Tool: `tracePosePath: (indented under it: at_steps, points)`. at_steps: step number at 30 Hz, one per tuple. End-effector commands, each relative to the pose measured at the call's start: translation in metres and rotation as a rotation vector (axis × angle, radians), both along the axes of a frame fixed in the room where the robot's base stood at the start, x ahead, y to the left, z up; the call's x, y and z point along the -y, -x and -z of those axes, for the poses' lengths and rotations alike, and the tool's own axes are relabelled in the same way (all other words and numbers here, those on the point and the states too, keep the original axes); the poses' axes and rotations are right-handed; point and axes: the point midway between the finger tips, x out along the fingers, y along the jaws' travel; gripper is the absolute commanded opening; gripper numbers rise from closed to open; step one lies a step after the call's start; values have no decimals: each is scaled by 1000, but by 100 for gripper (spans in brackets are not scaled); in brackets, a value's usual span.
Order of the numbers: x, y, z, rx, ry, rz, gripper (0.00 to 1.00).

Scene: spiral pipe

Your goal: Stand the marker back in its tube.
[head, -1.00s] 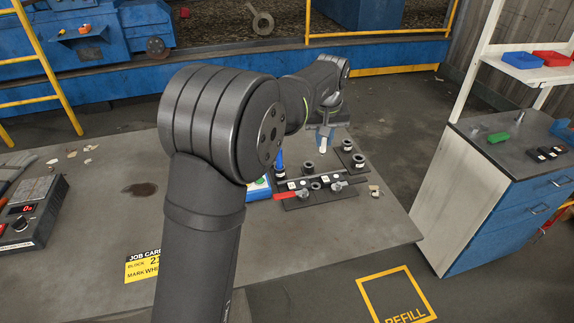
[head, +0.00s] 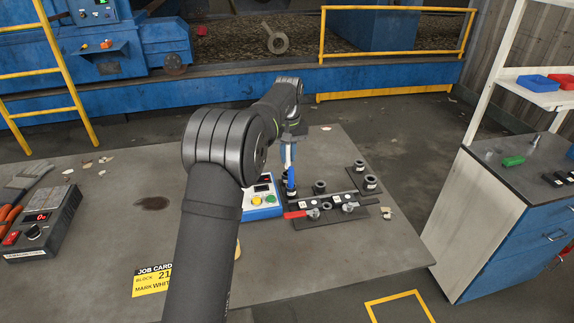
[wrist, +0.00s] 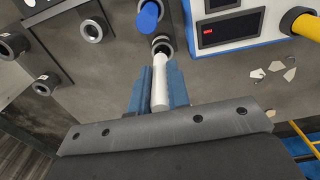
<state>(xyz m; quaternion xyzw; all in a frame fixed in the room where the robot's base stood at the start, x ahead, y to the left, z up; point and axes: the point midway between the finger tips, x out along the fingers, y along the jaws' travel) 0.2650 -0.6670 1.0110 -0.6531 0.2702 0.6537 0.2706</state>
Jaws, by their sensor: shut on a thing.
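My gripper (head: 288,158) is shut on a white marker (wrist: 160,86), which lies between its blue fingers in the wrist view. The marker's far end points at a dark tube (wrist: 162,42) and overlaps its near rim in the picture. I cannot tell whether the end is inside. A blue marker (head: 291,178) stands in a neighbouring holder; it also shows in the wrist view (wrist: 148,18). Other dark tubes stand empty on the black plates, one in the middle (head: 319,187) and two at the right (head: 359,166) (head: 370,183).
A red-handled valve fixture (head: 310,212) is in front. A job card (head: 153,280) and a control box (head: 42,228) lie further left. The grey table (head: 340,255) is clear in front.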

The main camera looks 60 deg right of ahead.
Motion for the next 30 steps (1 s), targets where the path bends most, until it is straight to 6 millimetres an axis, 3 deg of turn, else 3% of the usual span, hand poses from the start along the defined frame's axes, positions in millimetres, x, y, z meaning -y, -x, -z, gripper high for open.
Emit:
tracePosePath:
  at_steps: [5,12,23,24,27,30]
  points:
    - [0,-5,10,0,-1,0,0]
    - [1,-4,41,0,0,0,0]
    - [1,-4,45,1,1,0,0]
    - [1,-4,46,1,1,0,20]
    - [1,-4,45,1,1,0,38]
    - [1,-4,45,1,1,0,38]
